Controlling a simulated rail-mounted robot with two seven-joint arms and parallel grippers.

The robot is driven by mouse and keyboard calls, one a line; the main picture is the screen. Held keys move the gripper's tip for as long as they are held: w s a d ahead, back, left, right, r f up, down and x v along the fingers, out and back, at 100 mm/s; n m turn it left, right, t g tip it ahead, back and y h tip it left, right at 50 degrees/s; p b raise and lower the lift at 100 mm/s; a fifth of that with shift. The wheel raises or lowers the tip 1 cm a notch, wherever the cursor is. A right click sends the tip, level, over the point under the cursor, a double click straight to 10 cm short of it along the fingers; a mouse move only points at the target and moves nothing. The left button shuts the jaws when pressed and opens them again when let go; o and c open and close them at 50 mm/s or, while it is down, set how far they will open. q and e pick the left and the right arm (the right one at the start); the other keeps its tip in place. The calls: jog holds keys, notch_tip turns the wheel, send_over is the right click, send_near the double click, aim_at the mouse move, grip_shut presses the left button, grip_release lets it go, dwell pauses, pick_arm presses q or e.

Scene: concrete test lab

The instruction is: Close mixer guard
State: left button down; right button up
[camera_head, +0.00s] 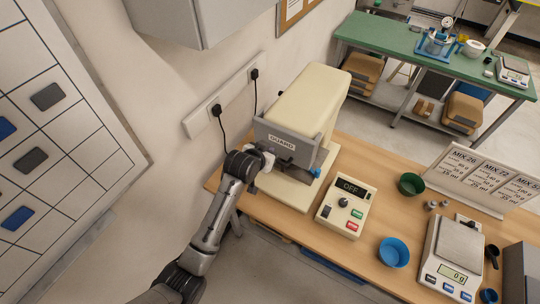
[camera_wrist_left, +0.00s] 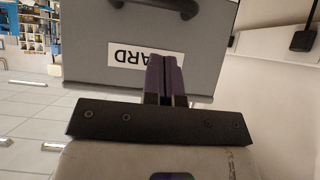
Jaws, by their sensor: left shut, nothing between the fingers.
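The mixer (camera_head: 312,97) is a cream machine on the wooden bench, against the wall. Its grey guard (camera_head: 324,141) is a panel at the front of the mixer head, with a white GUARD label (camera_head: 282,141). In the left wrist view the guard (camera_wrist_left: 90,65) fills the upper middle, with a dark handle (camera_wrist_left: 187,9) at the top edge. My left gripper (camera_head: 268,160) is at the guard's lower left. Its fingers (camera_wrist_left: 165,78) are together and empty, overlapping the label in the wrist view; I cannot tell whether they touch the panel. My right gripper is out of view.
A control box (camera_head: 346,207) reading OFF stands right of the mixer. A green bowl (camera_head: 411,184), a blue bowl (camera_head: 394,252) and a scale (camera_head: 449,257) are farther right. A wall socket strip (camera_head: 222,101) with cables is behind my left arm.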

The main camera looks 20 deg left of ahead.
pick_arm(q)
jog(key=shift+w+d+f+p, duration=0.1)
jog(key=shift+w+f+p, duration=0.1)
jog(key=shift+f, duration=0.5)
jog(key=shift+w+a+f+p, duration=0.1)
jog(key=shift+w+f+p, duration=0.1)
jog(key=shift+f, duration=0.55)
jog(key=shift+w+d+f+p, duration=0.1)
jog(key=shift+w+f+p, duration=0.1)
jog(key=shift+f, duration=0.5)
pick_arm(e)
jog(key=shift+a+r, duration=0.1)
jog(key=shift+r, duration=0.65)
pick_arm(q)
jog(key=shift+f, duration=0.1)
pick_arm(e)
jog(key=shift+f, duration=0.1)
